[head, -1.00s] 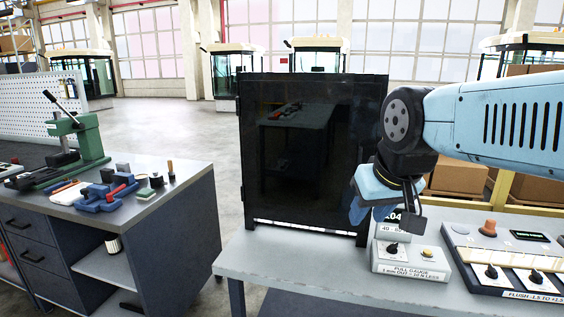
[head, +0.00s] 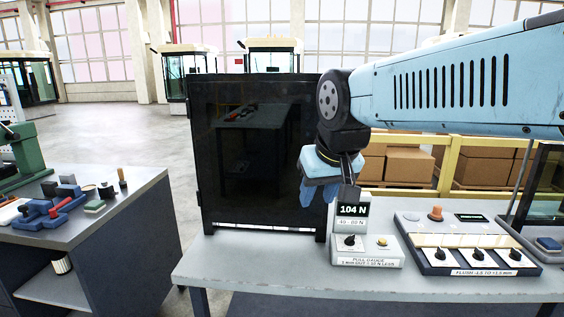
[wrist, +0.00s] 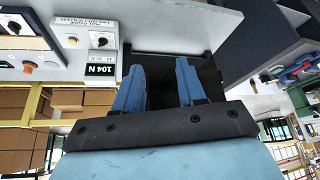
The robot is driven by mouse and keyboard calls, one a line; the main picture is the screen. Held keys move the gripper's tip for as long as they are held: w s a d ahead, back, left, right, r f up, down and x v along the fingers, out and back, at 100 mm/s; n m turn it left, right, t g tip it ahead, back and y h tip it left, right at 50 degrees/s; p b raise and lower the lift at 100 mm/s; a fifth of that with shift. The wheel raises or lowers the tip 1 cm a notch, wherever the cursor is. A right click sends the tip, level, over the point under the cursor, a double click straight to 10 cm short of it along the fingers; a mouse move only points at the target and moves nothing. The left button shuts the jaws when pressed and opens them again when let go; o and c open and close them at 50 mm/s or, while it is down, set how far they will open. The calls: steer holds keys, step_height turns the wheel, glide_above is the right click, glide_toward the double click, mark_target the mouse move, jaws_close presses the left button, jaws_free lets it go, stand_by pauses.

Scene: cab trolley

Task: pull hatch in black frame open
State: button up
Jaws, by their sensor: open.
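The black frame (head: 203,190) stands upright on the grey bench, with a dark glossy hatch panel (head: 255,165) that looks closed. A light strip runs along its bottom edge. My gripper (head: 331,196) is at the frame's right edge, above the pull gauge, and hides part of that edge. In the wrist view, the two blue fingers of my gripper (wrist: 158,66) are apart with nothing held between them. The black frame (wrist: 160,68) shows behind and between them. No handle can be made out, and I cannot tell whether a finger touches the frame.
A pull gauge (head: 366,250) reading 104 N stands on the bench just right of the frame. A flush gauge panel (head: 465,245) with knobs lies farther right. A workbench (head: 100,230) with tools stands at left. The bench front (head: 260,265) is clear.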

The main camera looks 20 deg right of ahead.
steer(key=w+d+r+m+g+h, duration=0.1)
steer(key=w+d+r+m, duration=0.15)
steer(key=w, duration=0.55)
steer(key=w+d+r+m+h, duration=0.15)
steer(key=w+d, duration=0.25)
steer(key=w, duration=0.4)
steer(key=w+d+r+m+g, duration=0.1)
steer(key=w+d+r+m, duration=0.2)
steer(key=w, duration=0.5)
steer(key=x, duration=1.3)
steer(key=shift+w, duration=0.1)
steer(key=shift+c, duration=0.4)
jaws_close()
